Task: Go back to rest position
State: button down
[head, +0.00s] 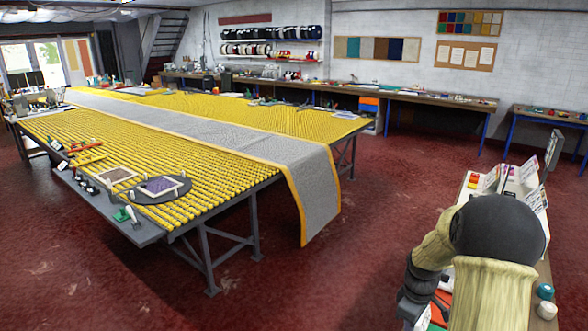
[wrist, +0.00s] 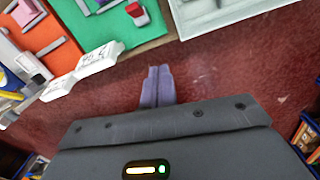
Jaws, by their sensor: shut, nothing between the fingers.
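My gripper (wrist: 157,86) shows in the wrist view with its two grey-purple fingers together and nothing between them. It hangs over the dark red floor (wrist: 215,65), beside the edge of a bench that carries coloured trays. In the head view my arm is at the lower right, in front of the right-hand bench, and it hides part of that bench. The gripper's fingers cannot be made out in the head view.
A long table (head: 150,235) with yellow rollers bears a grey rug (head: 215,133) with yellow binding, hanging over its near end. Green (wrist: 115,28) and orange (wrist: 45,45) trays and a white tray (wrist: 205,28) lie near my gripper. The red floor (head: 385,190) between table and benches is clear.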

jog(key=s+a+r+m+t, duration=0.1)
jog(key=s+a+r+m, duration=0.2)
jog(key=s+a, duration=0.4)
jog(key=s+a+r+m+t, duration=0.1)
jog(key=s+a+r+m, duration=0.3)
jog(key=s+a, duration=0.4)
jog(key=shift+a+m+y+b, duration=0.35)
jog(key=shift+a+m, duration=0.25)
jog(key=shift+m, duration=0.2)
jog(key=shift+r, duration=0.1)
